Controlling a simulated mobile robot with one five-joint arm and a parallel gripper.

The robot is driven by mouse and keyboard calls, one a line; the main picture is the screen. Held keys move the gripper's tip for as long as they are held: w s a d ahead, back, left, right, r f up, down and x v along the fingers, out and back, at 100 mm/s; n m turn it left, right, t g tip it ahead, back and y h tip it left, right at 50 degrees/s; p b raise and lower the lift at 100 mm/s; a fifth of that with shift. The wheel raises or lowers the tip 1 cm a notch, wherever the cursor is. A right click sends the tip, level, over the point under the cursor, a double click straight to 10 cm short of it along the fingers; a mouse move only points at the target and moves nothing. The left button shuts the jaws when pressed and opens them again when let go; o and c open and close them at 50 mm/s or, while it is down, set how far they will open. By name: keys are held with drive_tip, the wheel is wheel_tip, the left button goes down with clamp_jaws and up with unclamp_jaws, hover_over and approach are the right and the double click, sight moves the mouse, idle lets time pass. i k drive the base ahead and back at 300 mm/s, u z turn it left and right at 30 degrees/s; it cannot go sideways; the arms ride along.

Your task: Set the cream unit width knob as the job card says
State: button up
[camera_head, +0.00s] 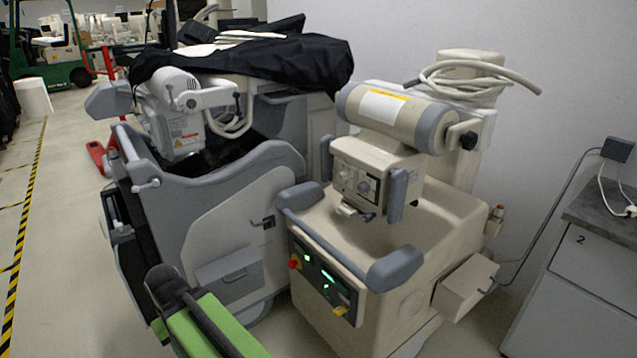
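The cream unit (447,217) stands right of centre, with grey bumpers. Its head box (372,172) has a small front panel with dark knobs (364,186), too small to read; I cannot tell which sets width. A lower dark control panel (325,279) shows green lights, a red knob (294,263) and a yellow tag (340,310). A white sheet with a yellow strip (382,107) is on the cylinder above; its text is unreadable, and I cannot tell whether it is the job card. I cannot make out my gripper's fingers anywhere.
A grey unit (230,190), partly under a black cover (265,62), stands close on the left. A green and black part (208,328), possibly mine, is low in front. A grey cabinet marked 2 (575,285) is at right. Floor (75,220) is clear at left.

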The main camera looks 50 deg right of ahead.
sight(344, 175)
drive_tip(key=u, duration=4.75)
drive_tip(key=i, duration=0.1)
drive_tip(key=z, duration=2.95)
drive_tip(key=k, duration=0.9)
drive_tip(key=z, duration=1.15)
drive_tip(key=i, duration=1)
drive_tip(key=u, duration=0.15)
